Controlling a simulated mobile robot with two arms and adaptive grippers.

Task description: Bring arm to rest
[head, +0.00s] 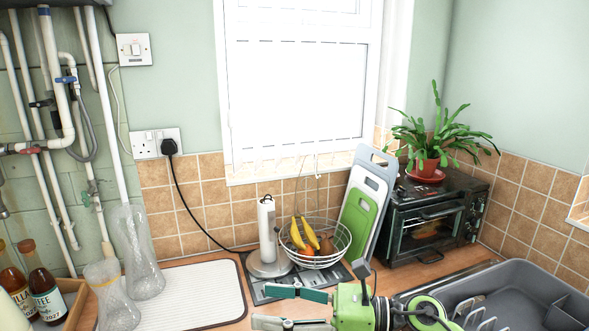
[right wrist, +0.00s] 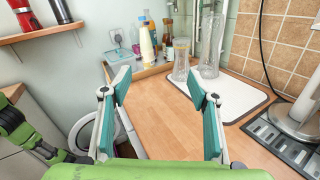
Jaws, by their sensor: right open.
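My right gripper (head: 262,306) is at the bottom middle of the head view, over the worktop, with its fingers pointing left. Its two green-and-grey fingers stand wide apart in the right wrist view (right wrist: 159,88), with nothing between them, only bare wooden worktop behind. It is open and empty. A green and black arm part of mine shows at the left edge of the right wrist view. My left gripper is not in view.
Two glass vases (head: 142,250) stand by a white drying mat (head: 195,290). A paper towel holder (head: 267,235), a wire fruit basket (head: 315,255), chopping boards (head: 358,220) and a black oven (head: 435,222) stand behind the gripper. A grey dish rack (head: 515,290) is at right. Wooden worktop (right wrist: 160,115) is clear.

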